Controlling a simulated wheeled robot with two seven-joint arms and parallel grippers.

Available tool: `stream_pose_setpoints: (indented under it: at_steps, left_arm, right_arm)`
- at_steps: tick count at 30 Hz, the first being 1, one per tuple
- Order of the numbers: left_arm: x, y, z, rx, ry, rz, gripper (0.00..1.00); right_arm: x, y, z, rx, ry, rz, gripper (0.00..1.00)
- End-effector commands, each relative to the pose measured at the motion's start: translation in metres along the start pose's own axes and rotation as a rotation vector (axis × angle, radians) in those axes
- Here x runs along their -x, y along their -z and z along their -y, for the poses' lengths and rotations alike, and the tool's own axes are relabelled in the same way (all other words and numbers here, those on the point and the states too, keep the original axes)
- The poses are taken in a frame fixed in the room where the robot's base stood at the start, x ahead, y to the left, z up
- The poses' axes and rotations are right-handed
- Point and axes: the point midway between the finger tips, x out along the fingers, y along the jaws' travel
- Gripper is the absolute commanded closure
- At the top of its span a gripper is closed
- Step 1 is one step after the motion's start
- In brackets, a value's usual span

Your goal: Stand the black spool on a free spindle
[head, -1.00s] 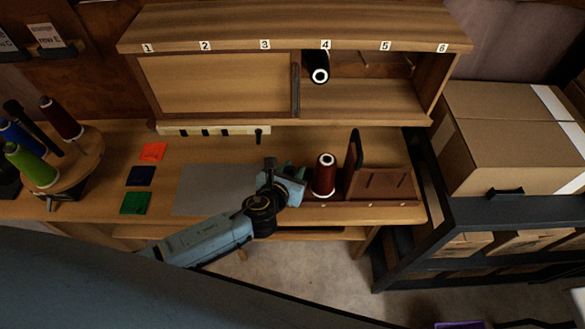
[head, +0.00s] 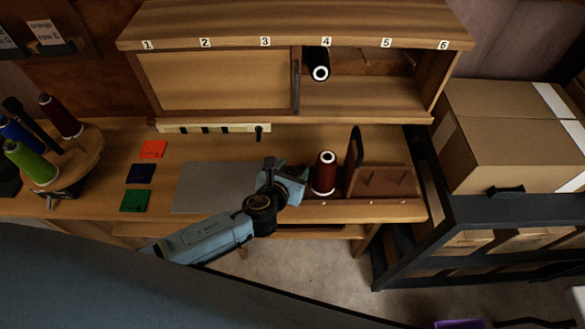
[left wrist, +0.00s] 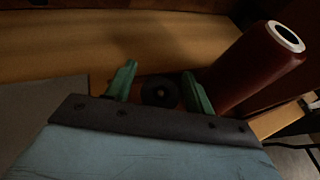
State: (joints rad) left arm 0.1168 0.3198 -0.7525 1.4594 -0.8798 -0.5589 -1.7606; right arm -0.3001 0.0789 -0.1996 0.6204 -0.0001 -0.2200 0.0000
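The black spool (head: 317,63) with a white core sits under number 4 in the open right half of the wall cabinet. Bare thin spindles show in the shadow under 5 (head: 364,58) and near 6 (head: 409,60). My left gripper (head: 289,176) is low over the bench, just left of a dark red spool (head: 325,173). In the left wrist view its green fingers (left wrist: 160,87) stand apart. A dark round piece with a hole (left wrist: 160,93) shows between them; I cannot tell what it is. The red spool (left wrist: 262,65) is right of the fingers. My right gripper is not in view.
A sliding door (head: 220,82) covers the cabinet's left half. A brown wooden stand (head: 380,182) is right of the red spool. A round holder (head: 88,160) with coloured spools stands at left. A grey mat (head: 205,190) and coloured squares lie flat. A black rack with cartons (head: 515,120) is at right.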

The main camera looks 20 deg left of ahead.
Motion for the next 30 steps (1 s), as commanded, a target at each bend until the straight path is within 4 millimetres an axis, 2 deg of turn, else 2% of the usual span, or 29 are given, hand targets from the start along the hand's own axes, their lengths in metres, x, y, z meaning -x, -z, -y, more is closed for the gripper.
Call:
stream_pose_setpoints:
  at_steps: [11, 17, 24, 30]
  left_arm:
    - [0.006, 0.000, 0.000, 0.000, 0.000, 0.000, 0.46]
    - [0.040, 0.000, 0.000, 0.000, 0.002, -0.002, 0.46]
    - [0.094, 0.000, 0.000, 0.000, 0.002, -0.002, 0.46]
    - [0.124, 0.000, 0.000, 0.000, 0.001, -0.001, 0.46]
  right_arm:
    - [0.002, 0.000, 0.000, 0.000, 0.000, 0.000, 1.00]
    - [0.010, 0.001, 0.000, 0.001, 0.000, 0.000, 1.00]
    - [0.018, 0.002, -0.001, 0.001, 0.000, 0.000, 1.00]
    - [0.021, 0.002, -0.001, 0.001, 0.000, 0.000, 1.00]
